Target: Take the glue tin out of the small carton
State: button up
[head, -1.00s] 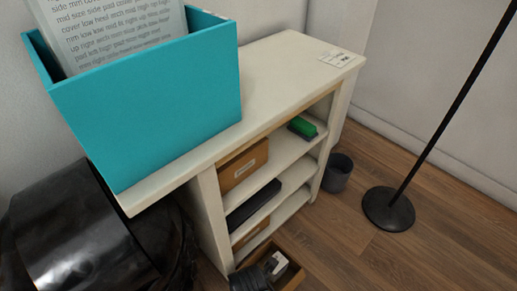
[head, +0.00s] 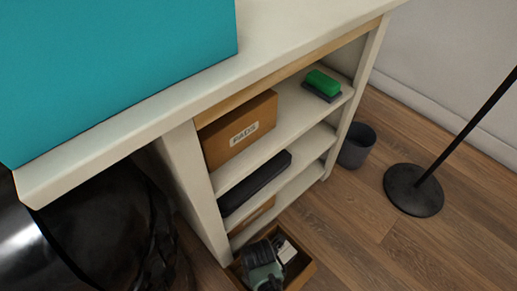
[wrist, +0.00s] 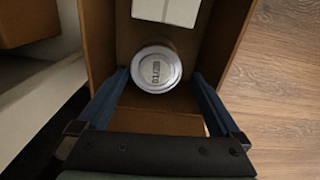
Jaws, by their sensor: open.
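My gripper (wrist: 160,75) is open, with one blue finger on each side of the lid in the picture. A gap shows between each finger and the lid; how deep the fingertips reach beside the tin I cannot tell. In the head view the carton (head: 304,272) is on the floor at the shelf's foot, with my gripper (head: 264,268) over it. There the tin is hidden.
A white box (wrist: 167,9) lies in the carton beyond the tin. The white shelf unit (head: 182,172) stands close by, holding a carton labelled PADS (head: 240,130), a dark case (head: 255,185) and a green block (head: 322,82).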

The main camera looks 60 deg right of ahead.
jog(key=shift+w+d+f+b, duration=0.15)
jog(key=shift+d+f+b, duration=0.05)
jog(key=shift+f+b, duration=1.35)
jog(key=shift+w+d+f+b, duration=0.1)
jog(key=shift+d+f+b, duration=0.05)
jog(key=shift+f+b, duration=1.4)
jog(key=shift+f+p, duration=0.15)
jog(key=shift+p, duration=0.2)
jog(key=c, duration=1.4)
jog(key=shift+c, duration=0.5)
